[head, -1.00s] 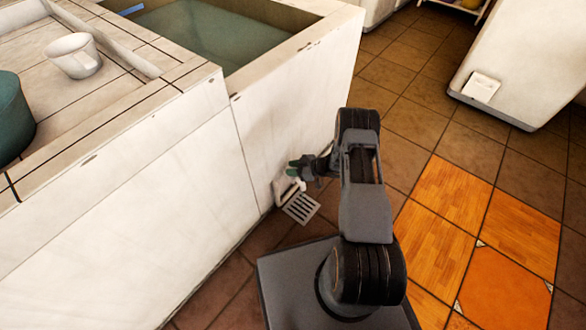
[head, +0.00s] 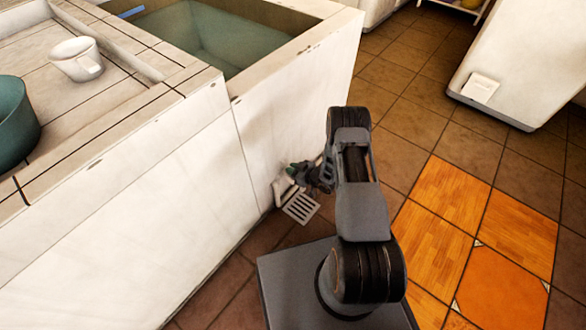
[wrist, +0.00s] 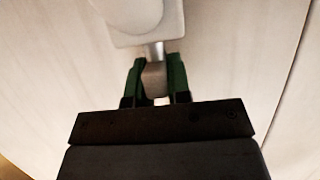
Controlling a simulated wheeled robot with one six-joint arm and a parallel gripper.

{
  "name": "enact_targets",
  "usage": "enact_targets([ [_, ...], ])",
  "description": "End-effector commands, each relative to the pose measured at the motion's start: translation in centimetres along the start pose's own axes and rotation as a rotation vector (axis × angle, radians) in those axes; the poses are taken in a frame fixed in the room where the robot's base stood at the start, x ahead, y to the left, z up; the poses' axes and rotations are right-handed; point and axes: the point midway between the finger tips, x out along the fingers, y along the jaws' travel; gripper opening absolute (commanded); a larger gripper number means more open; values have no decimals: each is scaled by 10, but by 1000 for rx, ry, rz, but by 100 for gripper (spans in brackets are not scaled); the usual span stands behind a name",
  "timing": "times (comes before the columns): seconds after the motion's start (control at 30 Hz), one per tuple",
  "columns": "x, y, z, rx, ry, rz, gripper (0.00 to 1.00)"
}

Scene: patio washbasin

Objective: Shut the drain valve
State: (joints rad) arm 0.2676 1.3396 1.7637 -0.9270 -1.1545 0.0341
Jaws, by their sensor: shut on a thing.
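The drain valve sits low on the front wall of the white washbasin (head: 285,85). In the wrist view its pale round body and plate (wrist: 135,18) show at the top, with a short metal stem leading to a grey-brown handle (wrist: 154,84). My gripper (wrist: 158,68) has its green fingers on both sides of this handle and is shut on it. In the head view my gripper (head: 291,171) is at the foot of the wall, and the valve's white part (head: 281,188) is partly hidden behind it.
A floor drain grate (head: 301,207) lies just below the valve. Tiled floor on the right is open up to a white block (head: 520,65).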

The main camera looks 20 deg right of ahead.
Motion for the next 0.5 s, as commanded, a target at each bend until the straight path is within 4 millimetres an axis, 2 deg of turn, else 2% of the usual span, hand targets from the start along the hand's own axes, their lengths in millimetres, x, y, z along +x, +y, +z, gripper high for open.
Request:
enact_targets([
  [0.4,0,0,0,13,1,31,0],
  [0.43,0,0,0,13,1,31,19],
  [0.5,0,0,0,13,1,31,26],
])
